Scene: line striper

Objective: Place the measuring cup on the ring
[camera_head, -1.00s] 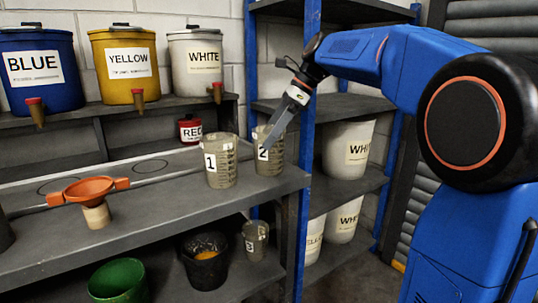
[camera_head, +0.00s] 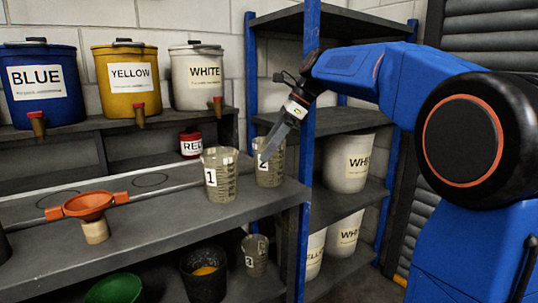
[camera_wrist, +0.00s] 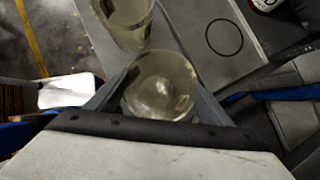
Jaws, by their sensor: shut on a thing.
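The measuring cup marked 2 (camera_head: 270,168) is clear grey and stands upright on the bench near its right end. My gripper (camera_head: 265,158) reaches down to it from the upper right and is shut on it. One finger covers part of the label. In the wrist view the cup (camera_wrist: 160,86) sits between the two fingers, seen from above, and looks empty. A thin dark ring (camera_head: 150,180) is drawn on the bench top to the left, with nothing on it. It also shows in the wrist view (camera_wrist: 224,37).
Measuring cup 1 (camera_head: 220,176) stands close to the left of cup 2. An orange funnel (camera_head: 88,205) sits further left. A small red can (camera_head: 191,144) is behind. A blue shelf post (camera_head: 309,110) rises just right of the cup.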

